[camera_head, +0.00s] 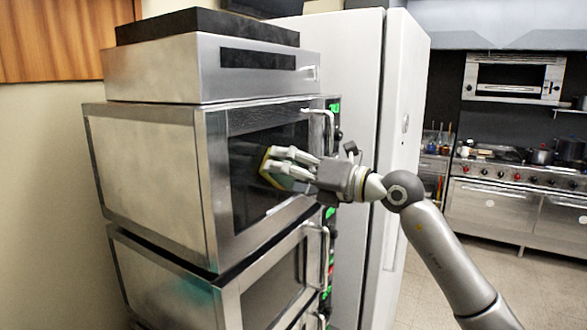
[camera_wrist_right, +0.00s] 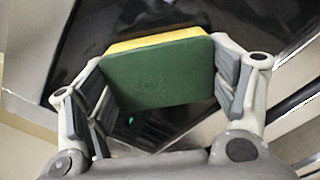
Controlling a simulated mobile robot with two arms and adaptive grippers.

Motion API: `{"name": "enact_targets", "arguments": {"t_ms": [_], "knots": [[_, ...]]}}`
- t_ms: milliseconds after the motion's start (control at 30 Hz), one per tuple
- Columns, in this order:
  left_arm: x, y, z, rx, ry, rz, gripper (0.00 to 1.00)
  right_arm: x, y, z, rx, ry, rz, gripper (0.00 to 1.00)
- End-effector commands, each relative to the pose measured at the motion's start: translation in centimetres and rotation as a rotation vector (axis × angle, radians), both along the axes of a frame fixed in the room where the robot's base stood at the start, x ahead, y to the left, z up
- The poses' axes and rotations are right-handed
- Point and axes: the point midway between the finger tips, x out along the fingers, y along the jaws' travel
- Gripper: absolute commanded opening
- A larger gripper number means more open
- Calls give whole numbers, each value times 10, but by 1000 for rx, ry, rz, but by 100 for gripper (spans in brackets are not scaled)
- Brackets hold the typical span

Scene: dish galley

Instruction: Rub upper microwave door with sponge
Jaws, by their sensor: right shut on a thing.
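The upper microwave (camera_head: 150,165) is a steel box stacked on another one. Its door (camera_head: 245,180) has a dark window in a steel frame, and a bar handle (camera_head: 330,128) on the right edge. My right gripper (camera_head: 272,168) is in front of the door window. It is shut on a sponge (camera_head: 266,158), yellow with a green side. In the right wrist view the sponge (camera_wrist_right: 160,72) is held between both fingers, its yellow side toward the dark door glass (camera_wrist_right: 130,22). The sponge is at or very near the glass; I cannot tell if it touches. My left gripper is not in view.
The lower microwave (camera_head: 165,280) stands directly below, with its own handle (camera_head: 325,255). A flat steel appliance (camera_head: 150,68) sits on top. A tall white fridge (camera_head: 352,60) stands close on the right. A stove range (camera_head: 510,195) is farther back, with open floor before it.

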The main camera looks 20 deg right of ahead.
Motion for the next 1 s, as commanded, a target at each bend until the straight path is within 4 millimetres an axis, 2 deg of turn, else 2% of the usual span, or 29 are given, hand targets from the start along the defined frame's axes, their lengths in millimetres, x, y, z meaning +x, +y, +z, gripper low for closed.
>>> {"name": "enact_targets", "arguments": {"t_ms": [400, 733, 1000], "knots": [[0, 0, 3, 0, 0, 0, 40, -20, 26, -1, -1, 1, 6, 60], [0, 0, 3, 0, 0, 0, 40, -29, 36, -1, -2, 2, 5, 60], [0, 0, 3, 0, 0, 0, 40, -44, 55, -1, 0, 0, 6, 60]]}}
